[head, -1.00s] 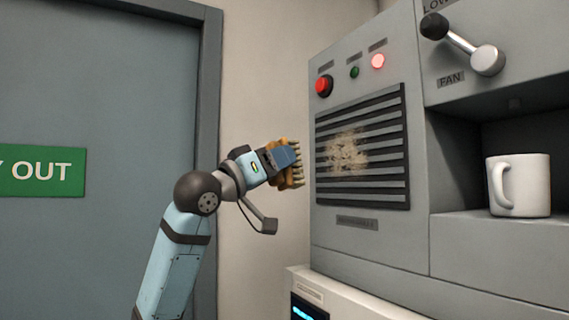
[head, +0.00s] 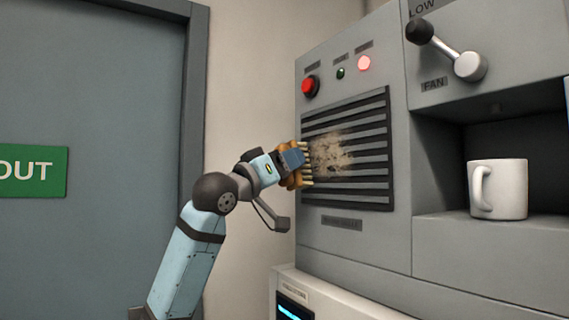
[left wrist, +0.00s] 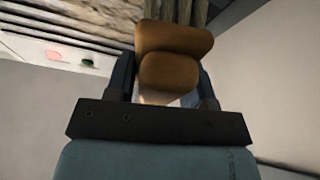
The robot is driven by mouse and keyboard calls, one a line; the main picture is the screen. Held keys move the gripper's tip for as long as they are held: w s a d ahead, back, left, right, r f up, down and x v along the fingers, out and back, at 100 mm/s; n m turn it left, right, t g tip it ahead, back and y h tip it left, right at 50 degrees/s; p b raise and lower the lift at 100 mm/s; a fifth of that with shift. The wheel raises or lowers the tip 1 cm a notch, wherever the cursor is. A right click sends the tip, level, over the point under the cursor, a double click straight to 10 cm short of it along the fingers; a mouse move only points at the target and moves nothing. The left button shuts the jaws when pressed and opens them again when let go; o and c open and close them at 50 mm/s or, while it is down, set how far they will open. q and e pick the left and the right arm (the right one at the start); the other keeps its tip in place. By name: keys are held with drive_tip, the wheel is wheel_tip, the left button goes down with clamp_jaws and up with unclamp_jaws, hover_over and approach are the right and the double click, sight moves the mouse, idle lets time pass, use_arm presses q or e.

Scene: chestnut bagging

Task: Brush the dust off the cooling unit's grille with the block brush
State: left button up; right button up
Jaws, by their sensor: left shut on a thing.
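The cooling unit's grille (head: 365,185) has dark horizontal slats, with a tan dust patch (head: 333,153) on its left-centre part. My left gripper (head: 293,163) is shut on the block brush, which has an orange-brown wooden body and pale bristles (head: 306,163). The bristles point right, at the grille's left edge beside the dust. I cannot tell whether they touch the slats. In the left wrist view the brush body (left wrist: 175,55) sits between the two fingers, with bristles at the top edge. My right gripper is not in view.
A red button (head: 310,86), a green light (head: 340,73) and a lit pinkish lamp (head: 364,63) sit above the grille. A fan lever (head: 447,52) is at upper right. A white mug (head: 498,189) stands in the recess. A grey door (head: 90,110) is at left.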

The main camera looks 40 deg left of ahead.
use_arm(q)
drive_tip(key=shift+w+d+p, duration=0.2)
drive_tip(key=shift+w+p, duration=0.1)
drive_tip(key=shift+w, duration=0.2)
drive_tip(key=shift+w+d+p, duration=0.2)
drive_tip(key=shift+w+p, duration=0.05)
drive_tip(key=shift+w, duration=0.25)
idle(0.4)
drive_tip(key=shift+d, duration=0.1)
